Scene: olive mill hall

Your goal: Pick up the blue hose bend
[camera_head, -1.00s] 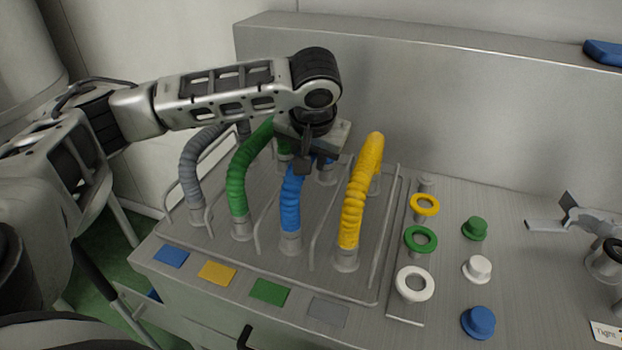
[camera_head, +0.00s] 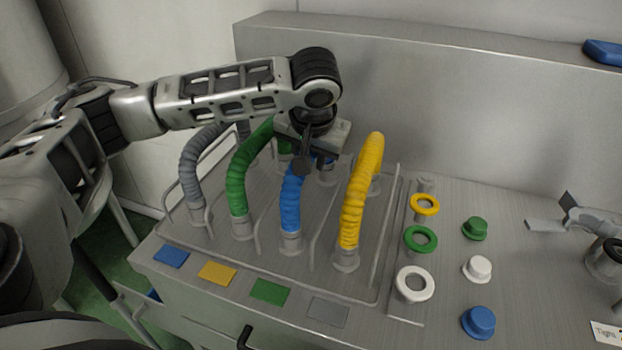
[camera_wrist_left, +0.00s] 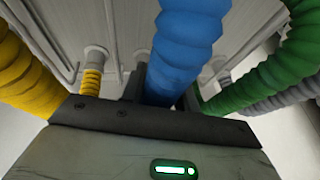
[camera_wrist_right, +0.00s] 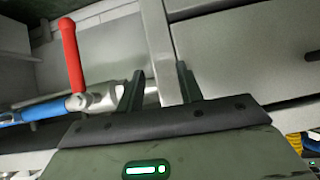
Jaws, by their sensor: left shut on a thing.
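The blue hose bend (camera_head: 291,205) stands on the metal rack, its front end over a grey stub. In the head view my left gripper (camera_head: 303,165) is over its upper part and hides some of it. In the left wrist view the blue hose bend (camera_wrist_left: 185,45) runs up between the two fingers (camera_wrist_left: 160,90), and the gripper is shut on it. My right gripper (camera_wrist_right: 158,85) shows only in its own wrist view. Its two dark fingers are spread apart with nothing clearly held between them.
The green bend (camera_head: 240,185) and grey bend (camera_head: 192,170) stand left of the blue one, the yellow bend (camera_head: 356,205) right. Thin wire dividers separate them. Rings and caps, such as the blue cap (camera_head: 478,321), sit at right. A red-handled valve (camera_wrist_right: 72,55) shows in the right wrist view.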

